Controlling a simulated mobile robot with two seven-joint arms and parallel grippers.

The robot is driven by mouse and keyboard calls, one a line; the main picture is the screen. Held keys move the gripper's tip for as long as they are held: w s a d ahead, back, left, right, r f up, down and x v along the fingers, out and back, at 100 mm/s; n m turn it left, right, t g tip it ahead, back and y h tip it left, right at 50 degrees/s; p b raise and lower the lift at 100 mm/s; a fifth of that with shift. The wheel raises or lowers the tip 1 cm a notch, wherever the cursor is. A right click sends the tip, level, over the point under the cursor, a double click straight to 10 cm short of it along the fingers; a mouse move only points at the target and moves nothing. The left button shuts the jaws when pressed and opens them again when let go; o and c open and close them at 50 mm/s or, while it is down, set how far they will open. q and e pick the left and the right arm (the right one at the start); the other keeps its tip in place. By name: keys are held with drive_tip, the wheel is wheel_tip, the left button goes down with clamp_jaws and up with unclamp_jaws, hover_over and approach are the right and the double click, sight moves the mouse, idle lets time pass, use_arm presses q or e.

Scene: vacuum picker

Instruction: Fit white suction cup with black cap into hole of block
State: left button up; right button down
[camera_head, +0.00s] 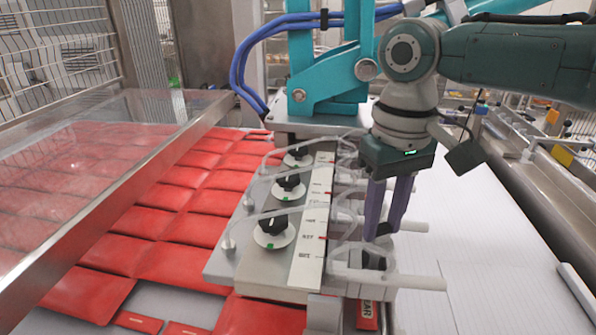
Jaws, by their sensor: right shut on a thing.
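My right gripper (385,232) comes down from the upper right with its purple fingers pointing downward. It is shut on a small dark piece at the fingertips, which appears to be the black cap (373,258). The white translucent suction cup (352,256) shows just left of and below the fingertips, beside the front right side of the block. The grey metal block (252,262) carries black dials and a white marked strip. The hole is not visible, and I cannot tell whether the cup touches the block. My left gripper is not in view.
Several white tubes (405,281) stick out to the right of the block. Red packets (150,262) cover the conveyor at left, beside a clear panel with a metal frame (120,185). A teal machine arm with blue hoses (325,75) stands behind. The white surface (490,240) at right is clear.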

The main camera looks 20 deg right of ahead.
drive_tip(key=shift+f, duration=0.35)
drive_tip(key=shift+f+b, duration=0.85)
drive_tip(key=shift+f, duration=0.25)
drive_tip(key=c, duration=0.5)
unclamp_jaws()
